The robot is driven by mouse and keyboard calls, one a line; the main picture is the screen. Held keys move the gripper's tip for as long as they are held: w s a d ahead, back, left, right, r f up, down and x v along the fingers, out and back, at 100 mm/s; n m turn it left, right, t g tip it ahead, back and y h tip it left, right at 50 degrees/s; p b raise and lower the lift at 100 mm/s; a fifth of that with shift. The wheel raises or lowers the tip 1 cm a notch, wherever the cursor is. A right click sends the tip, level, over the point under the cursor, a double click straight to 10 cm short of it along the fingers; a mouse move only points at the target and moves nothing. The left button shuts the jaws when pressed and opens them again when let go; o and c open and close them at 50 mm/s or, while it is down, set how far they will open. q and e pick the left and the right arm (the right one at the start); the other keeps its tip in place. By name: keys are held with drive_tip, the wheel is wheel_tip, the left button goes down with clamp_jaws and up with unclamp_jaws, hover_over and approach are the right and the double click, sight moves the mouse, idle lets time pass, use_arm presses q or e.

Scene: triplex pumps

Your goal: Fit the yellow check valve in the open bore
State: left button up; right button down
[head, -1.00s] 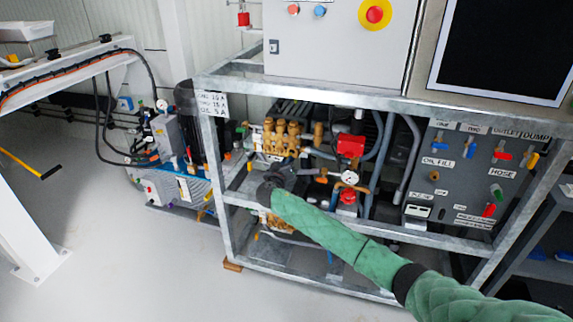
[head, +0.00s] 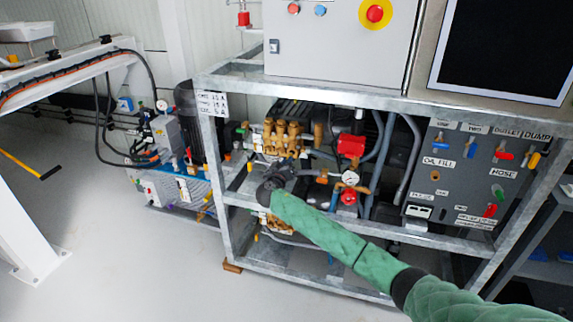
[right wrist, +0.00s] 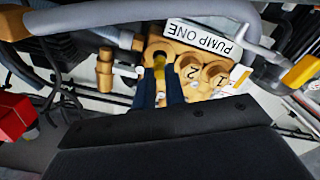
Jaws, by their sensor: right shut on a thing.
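My right gripper (right wrist: 161,84) is shut on the yellow check valve (right wrist: 159,66), which shows between the two dark fingertips in the right wrist view. The valve is in line with the dark open bore (right wrist: 158,56) in the brass pump head (right wrist: 187,60). I cannot tell whether its tip is inside the bore or just in front of it. Two capped bores marked 2 and 1 sit to the right of the open one. In the head view my right gripper (head: 284,168) is in front of the lower part of the brass pump (head: 281,136), and the valve is hidden there. My left gripper is not in view.
A "PUMP ONE" label (right wrist: 205,40) is beside the bores. A grey hose (right wrist: 130,14) and a brass fitting (right wrist: 105,68) are close by.

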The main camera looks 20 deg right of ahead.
drive_tip(key=shift+b, duration=0.4)
idle(0.3)
drive_tip(key=shift+b+x, duration=1.45)
drive_tip(key=shift+x, duration=0.4)
idle(1.5)
idle(0.3)
drive_tip(key=c, duration=1.4)
unclamp_jaws()
